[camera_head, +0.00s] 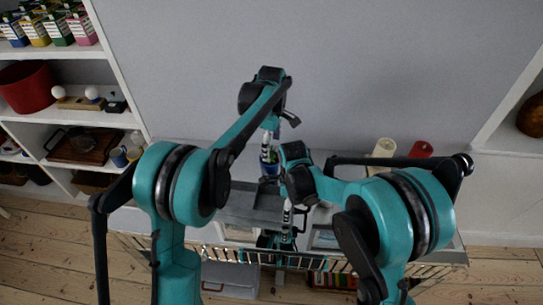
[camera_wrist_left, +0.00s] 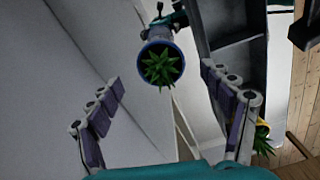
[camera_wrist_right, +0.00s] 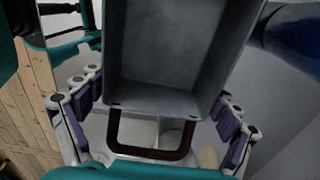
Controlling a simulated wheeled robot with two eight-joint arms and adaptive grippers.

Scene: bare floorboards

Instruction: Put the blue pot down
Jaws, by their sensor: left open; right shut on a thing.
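The blue pot (camera_wrist_left: 147,49) holds a spiky green plant. In the left wrist view it is beyond my left gripper (camera_wrist_left: 168,100), in the gap between the spread fingers and apart from them. In the head view the blue pot (camera_head: 270,169) shows small below my left gripper (camera_head: 267,150), which is open. In the head view my right gripper (camera_head: 287,215) is partly hidden by my arm.
A yellow pot (camera_wrist_left: 263,125) with a plant shows at the lower right of the left wrist view. A cream cylinder (camera_head: 382,154) and a red one (camera_head: 420,150) stand near the wall. Filled shelves (camera_head: 70,115) are at left. A wire rack edge (camera_head: 220,256) runs in front.

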